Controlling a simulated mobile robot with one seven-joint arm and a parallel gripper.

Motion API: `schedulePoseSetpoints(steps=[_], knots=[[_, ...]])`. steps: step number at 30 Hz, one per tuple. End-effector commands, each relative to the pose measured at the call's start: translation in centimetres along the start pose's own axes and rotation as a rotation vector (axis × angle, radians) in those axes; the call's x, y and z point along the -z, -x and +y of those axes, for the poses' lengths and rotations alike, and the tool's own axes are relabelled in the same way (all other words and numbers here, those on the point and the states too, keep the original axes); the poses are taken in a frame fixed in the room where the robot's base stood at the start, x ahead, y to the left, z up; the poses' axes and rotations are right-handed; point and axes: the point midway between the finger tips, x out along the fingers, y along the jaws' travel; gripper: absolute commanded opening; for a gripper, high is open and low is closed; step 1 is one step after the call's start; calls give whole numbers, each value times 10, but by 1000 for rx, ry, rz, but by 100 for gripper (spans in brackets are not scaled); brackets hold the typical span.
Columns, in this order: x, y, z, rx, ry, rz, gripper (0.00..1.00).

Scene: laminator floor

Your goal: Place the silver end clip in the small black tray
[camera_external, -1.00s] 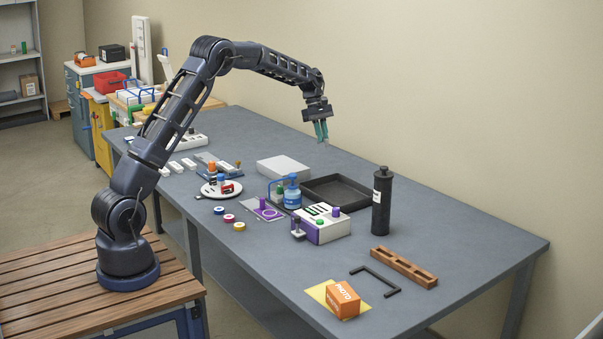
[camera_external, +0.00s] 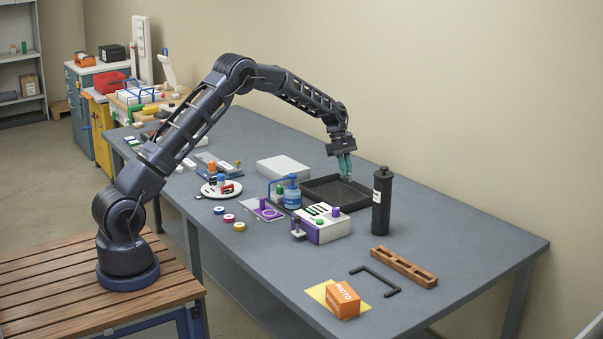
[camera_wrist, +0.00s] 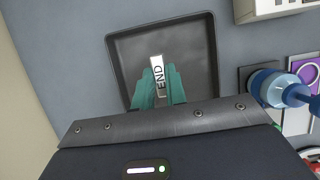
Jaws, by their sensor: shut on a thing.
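The silver end clip (camera_wrist: 157,66), marked "END", is between the teal fingertips of my gripper (camera_wrist: 157,88) in the wrist view. My gripper (camera_external: 345,167) is shut on it. In the external view the fingers are over the back right part of the black tray (camera_external: 318,184), close above it; the clip is too small there to judge its exact height. The tray also shows in the wrist view (camera_wrist: 120,50), with the clip seen against its floor and raised rim around it. No other thing shows in the tray.
A tall black bottle (camera_external: 382,200) stands just right of the tray. A blue bottle (camera_external: 292,194) and a white and purple box (camera_external: 323,229) stand in front of it. A light grey box (camera_external: 283,167) is behind left.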

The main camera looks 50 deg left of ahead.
Motion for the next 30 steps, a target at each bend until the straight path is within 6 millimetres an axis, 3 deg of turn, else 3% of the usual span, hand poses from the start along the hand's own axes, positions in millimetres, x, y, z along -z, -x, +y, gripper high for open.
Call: schedulePoseSetpoints(steps=[6, 14, 21, 30], knots=[[14, -34, 0, 1, 1, 0, 0], [19, -47, 0, 1, 0, 0, 0], [31, -76, 0, 1, 0, -1, 0], [33, -80, 0, 0, -1, 0, 0]])
